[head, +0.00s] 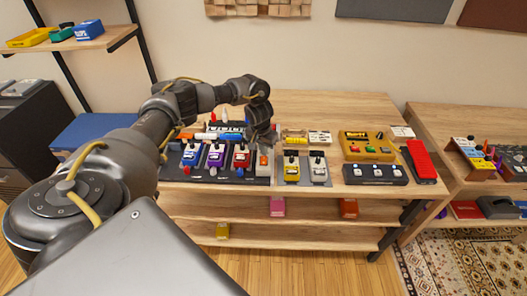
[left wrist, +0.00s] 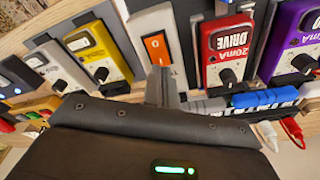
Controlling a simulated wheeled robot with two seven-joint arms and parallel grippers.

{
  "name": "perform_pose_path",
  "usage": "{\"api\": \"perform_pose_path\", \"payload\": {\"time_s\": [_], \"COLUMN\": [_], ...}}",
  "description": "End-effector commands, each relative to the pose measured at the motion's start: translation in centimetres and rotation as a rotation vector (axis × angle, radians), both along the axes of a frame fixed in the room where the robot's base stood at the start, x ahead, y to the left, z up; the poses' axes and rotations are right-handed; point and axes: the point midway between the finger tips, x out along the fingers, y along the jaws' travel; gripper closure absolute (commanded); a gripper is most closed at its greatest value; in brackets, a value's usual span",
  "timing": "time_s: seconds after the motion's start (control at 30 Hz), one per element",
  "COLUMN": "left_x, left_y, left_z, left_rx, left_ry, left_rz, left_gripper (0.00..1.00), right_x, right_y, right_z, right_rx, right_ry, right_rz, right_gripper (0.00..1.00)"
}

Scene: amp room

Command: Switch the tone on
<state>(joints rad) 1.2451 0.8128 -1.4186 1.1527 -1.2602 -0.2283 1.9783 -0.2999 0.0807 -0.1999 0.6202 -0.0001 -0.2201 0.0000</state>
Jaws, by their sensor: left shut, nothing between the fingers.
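My left gripper (head: 264,133) is shut and empty, above the back of the pedal board. The orange-faced box also shows in the head view (head: 264,161), right of the red DRIVE pedal (left wrist: 229,45). A yellow pedal (left wrist: 92,45) stands on its other side. No readable label says tone, so I cannot tell which unit is the tone. My right gripper is out of view.
The black board (head: 222,180) also carries blue (head: 191,156) and purple (head: 215,156) pedals. Cables and plugs lie behind them. A grey pedal (head: 318,163) and a gold unit (head: 368,145) stand to the right. Bare tabletop (head: 330,110) lies behind.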

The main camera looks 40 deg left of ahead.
Motion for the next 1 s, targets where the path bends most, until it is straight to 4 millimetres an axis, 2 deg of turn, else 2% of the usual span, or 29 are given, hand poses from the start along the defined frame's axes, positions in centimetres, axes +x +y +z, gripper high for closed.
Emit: {"api": "perform_pose_path", "payload": {"time_s": [1.0], "left_x": [0.0], "left_y": [0.0], "left_z": [-1.3], "left_rx": [0.000], "left_ry": [0.000], "left_rz": [0.000], "left_gripper": [1.00], "right_x": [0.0], "right_y": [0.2], "right_z": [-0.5], "right_rx": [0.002], "right_ry": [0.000], "right_rz": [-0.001], "right_gripper": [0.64]}}
